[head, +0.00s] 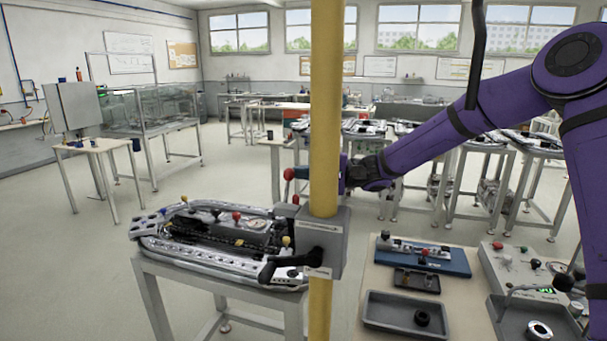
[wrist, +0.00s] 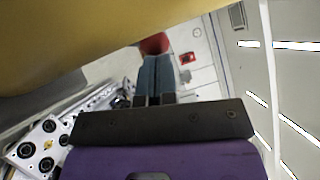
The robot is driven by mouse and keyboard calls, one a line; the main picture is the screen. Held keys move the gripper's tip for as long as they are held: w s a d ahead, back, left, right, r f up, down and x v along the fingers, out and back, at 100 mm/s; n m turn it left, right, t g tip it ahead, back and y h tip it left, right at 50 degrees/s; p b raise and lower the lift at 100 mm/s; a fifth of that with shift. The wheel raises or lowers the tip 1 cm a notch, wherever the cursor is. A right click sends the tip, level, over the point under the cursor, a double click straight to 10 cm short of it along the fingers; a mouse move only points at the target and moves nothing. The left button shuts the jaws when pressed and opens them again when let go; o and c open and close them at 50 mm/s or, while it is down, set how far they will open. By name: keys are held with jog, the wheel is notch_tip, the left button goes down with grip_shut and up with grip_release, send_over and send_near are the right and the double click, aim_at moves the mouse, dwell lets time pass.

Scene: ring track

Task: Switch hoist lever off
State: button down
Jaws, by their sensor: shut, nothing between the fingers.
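A grey box (head: 331,238) is mounted on a yellow post (head: 325,120) in the head view. A lever with a red ball knob (head: 288,174) stands up just left of the post, above the box. The red knob also shows in the wrist view (wrist: 155,43), right beyond my fingertips. My gripper (head: 300,173) reaches from the right behind the post, its blue fingers shut and empty. In the wrist view the fingertips (wrist: 156,60) are together at the knob; I cannot tell whether they touch it. The post hides part of my gripper. The lever's lower part is hardly visible.
A black handle (head: 290,266) sticks out left from the box's lower part. A ring track (head: 220,235) on a metal stand lies below left. A table with a blue-based device (head: 430,258), trays and a control panel (head: 525,268) stands at right. The yellow post fills the wrist view's upper left.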

jog(key=shift+s+a+r+n+h, duration=0.25)
jog(key=shift+s+r+n+h, duration=0.1)
jog(key=shift+s+r+n, duration=0.25)
jog(key=shift+s+a+r+n+h, duration=0.3)
jog(key=shift+s+r+h, duration=0.1)
jog(key=shift+s, duration=0.25)
jog(key=w+d+r, duration=0.1)
jog(key=w+d, duration=0.1)
jog(key=d, duration=0.4)
jog(key=w+d+r, duration=0.1)
jog(key=w+d, duration=0.2)
jog(key=d, duration=0.2)
jog(key=shift+w+d, duration=0.25)
jog(key=shift+d, duration=0.15)
